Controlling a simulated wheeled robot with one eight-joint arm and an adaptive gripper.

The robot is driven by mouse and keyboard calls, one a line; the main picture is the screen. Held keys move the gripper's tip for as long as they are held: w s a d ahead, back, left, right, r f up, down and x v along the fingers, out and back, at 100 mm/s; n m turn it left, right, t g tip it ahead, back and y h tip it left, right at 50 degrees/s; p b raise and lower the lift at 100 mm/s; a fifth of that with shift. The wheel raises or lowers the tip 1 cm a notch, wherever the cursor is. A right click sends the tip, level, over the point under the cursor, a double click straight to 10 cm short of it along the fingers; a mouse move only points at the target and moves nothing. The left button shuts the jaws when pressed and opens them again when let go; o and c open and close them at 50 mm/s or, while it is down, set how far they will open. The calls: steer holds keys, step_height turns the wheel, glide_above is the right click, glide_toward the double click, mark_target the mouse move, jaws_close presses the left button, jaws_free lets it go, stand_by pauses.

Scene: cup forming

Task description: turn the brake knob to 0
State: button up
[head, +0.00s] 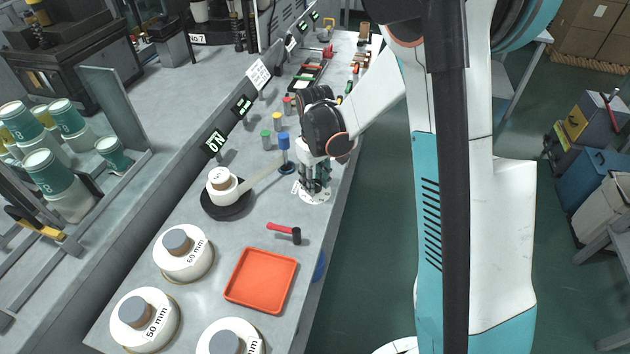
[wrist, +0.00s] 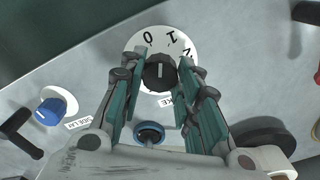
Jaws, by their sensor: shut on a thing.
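The black brake knob (wrist: 159,73) sits on a round white dial (wrist: 146,42) marked 0, I and further marks partly hidden by a finger. A label ending in "KE" is partly covered below it. The knob's white line points up in the wrist view, roughly between 0 and I. My gripper (wrist: 158,80) is shut on the knob, with one green-padded finger on each side. In the head view my gripper (head: 316,184) reaches down to the bench's right edge over the white dial plate (head: 314,198), and the knob itself is hidden there.
A blue knob (wrist: 48,111) is left of the dial in the wrist view. A blue-topped post (head: 284,141) stands close behind my gripper.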

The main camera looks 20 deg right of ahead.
steer(key=n, duration=0.4)
steer(key=shift+n, duration=0.4)
stand_by(0.4)
steer(key=o, duration=1.1)
step_height(320, 180, up, 12)
